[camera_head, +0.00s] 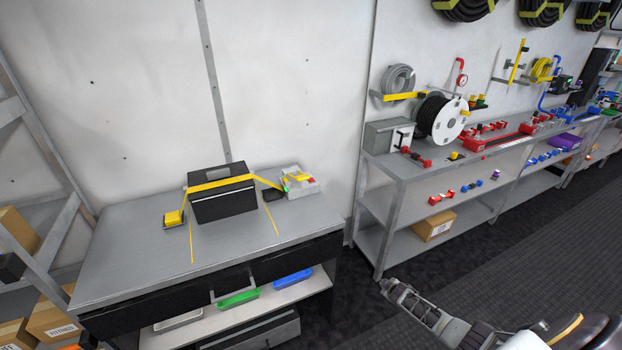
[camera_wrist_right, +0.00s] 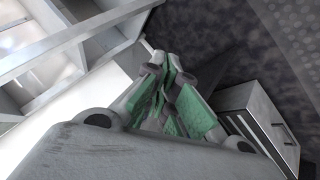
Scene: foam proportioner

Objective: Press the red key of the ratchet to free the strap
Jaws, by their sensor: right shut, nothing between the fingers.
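A black box (camera_head: 223,199) stands on the grey workbench with a yellow strap (camera_head: 220,183) over its top. At its right end the strap runs to a light grey ratchet (camera_head: 301,190), which has a small red key (camera_head: 311,181) on its right side and a small green part on its left. My right gripper (camera_head: 384,286) is in front of and below the bench top, to its right, clear of the ratchet. In the right wrist view its green-padded fingers (camera_wrist_right: 168,92) are shut with nothing between them. My left gripper is not in view.
The workbench (camera_head: 130,240) has a yellow block (camera_head: 174,218) left of the box and two thin yellow lines in front of it. Its lower shelf holds a green tray (camera_head: 238,298) and a blue tray (camera_head: 292,278). A long shelf (camera_head: 400,172) with reels and tools stands at right.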

